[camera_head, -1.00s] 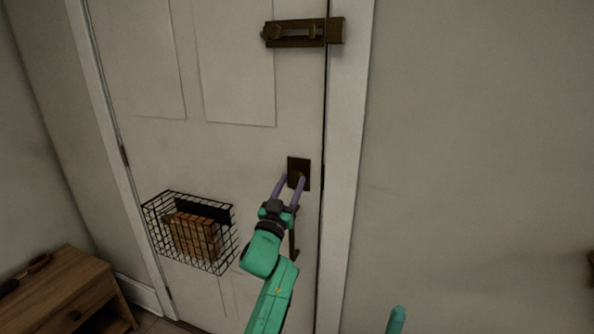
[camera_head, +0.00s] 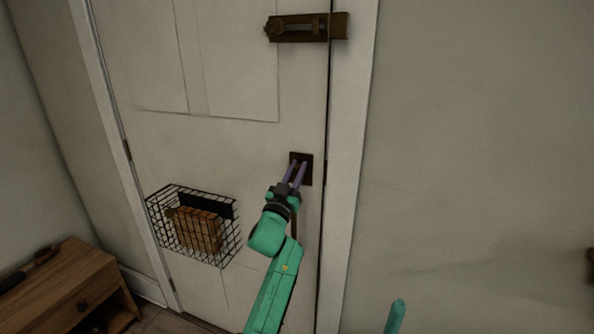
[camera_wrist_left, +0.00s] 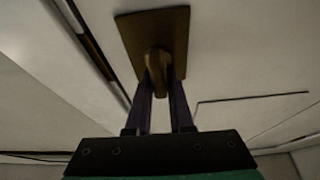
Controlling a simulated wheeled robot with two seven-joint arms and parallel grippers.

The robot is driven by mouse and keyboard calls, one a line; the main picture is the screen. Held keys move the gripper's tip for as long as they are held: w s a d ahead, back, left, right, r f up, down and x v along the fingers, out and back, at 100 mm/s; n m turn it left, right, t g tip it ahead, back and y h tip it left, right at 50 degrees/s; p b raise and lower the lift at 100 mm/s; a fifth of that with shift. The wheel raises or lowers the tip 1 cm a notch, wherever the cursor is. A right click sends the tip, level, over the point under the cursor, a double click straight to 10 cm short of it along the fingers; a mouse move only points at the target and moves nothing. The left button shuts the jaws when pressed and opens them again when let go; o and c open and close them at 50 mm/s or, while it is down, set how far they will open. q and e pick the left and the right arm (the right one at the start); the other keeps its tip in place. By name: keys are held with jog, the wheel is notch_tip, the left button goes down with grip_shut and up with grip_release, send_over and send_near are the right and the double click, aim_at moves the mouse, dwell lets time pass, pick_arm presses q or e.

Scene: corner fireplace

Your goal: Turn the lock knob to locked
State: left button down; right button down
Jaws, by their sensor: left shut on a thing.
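The lock knob (camera_wrist_left: 157,65) is a small brown metal thumb-turn on a dark rectangular plate (camera_head: 308,174) near the door's right edge. The plate also shows in the left wrist view (camera_wrist_left: 178,28). My left gripper (camera_head: 298,166) reaches up to the plate, and its two purple fingers are shut on the knob, one on each side. In the wrist view the fingers (camera_wrist_left: 160,84) cover the knob's sides. In the head view the fingers mostly hide the knob. My right gripper is out of view.
A brown sliding latch (camera_head: 306,28) is higher on the white door (camera_head: 225,135). A black wire basket (camera_head: 160,215) with a brown block (camera_head: 198,230) hangs at lower left. A wooden cabinet (camera_head: 62,290) stands at the far left. The right wall (camera_head: 470,150) is bare.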

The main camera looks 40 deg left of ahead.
pick_arm(q)
jog(key=shift+m, duration=0.3)
jog(key=m+h, duration=0.1)
jog(key=m, duration=0.1)
jog(key=m+h+p, duration=0.1)
jog(key=m, duration=0.1)
jog(key=m+h, duration=0.1)
jog(key=m, duration=0.1)
jog(key=shift+w+d+m+t+h, duration=0.1)
jog(key=shift+d+m+t+h, duration=0.2)
jog(key=shift+h, duration=0.1)
jog(key=shift+w+d+f+m+g+h+p, duration=0.2)
jog(key=shift+m+g+h+p, duration=0.7)
jog(key=shift+m, duration=1.55)
jog(key=shift+s+d+f+m+g+h+p, duration=0.15)
jog(key=shift+f+m+g+h+p, duration=0.3)
jog(key=shift+m+p, duration=1.45)
jog(key=shift+w+f+m+g+h+p, duration=0.1)
jog(key=shift+m+g+h+p, duration=0.6)
jog(key=shift+m, duration=2.35)
jog(key=c, duration=0.8)
grip_release()
